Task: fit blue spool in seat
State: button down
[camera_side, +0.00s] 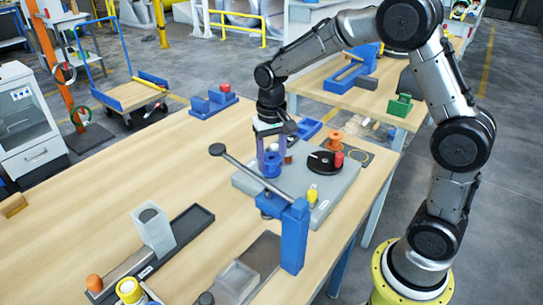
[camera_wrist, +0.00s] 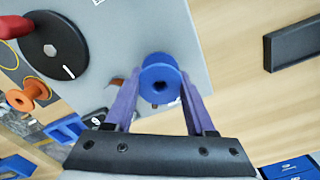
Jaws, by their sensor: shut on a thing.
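The blue spool (camera_side: 271,168) is between the two purple fingers of my gripper (camera_side: 271,153), over the left part of the grey base plate (camera_side: 335,196). In the wrist view the blue spool (camera_wrist: 160,72) shows its round flange and dark centre hole, with a finger of my gripper (camera_wrist: 161,85) on each side. My gripper is shut on it. The spool looks upright. I cannot make out a seat beneath it; the spool and fingers hide that spot. Whether the spool touches the plate is unclear.
A black disc (camera_side: 322,163) with a red knob (camera_side: 339,159) is on the plate, right of the spool. A blue post (camera_side: 295,235) carries a dark bar (camera_side: 245,172) reaching close in front of the spool. A yellow knob (camera_side: 312,195) and an orange spool (camera_side: 335,141) stand nearby.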

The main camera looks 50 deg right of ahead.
jog(key=shift+f, duration=0.4)
jog(key=shift+c, duration=0.8)
grip_release()
notch_tip(320, 180, up, 14)
jog(key=shift+f, duration=0.1)
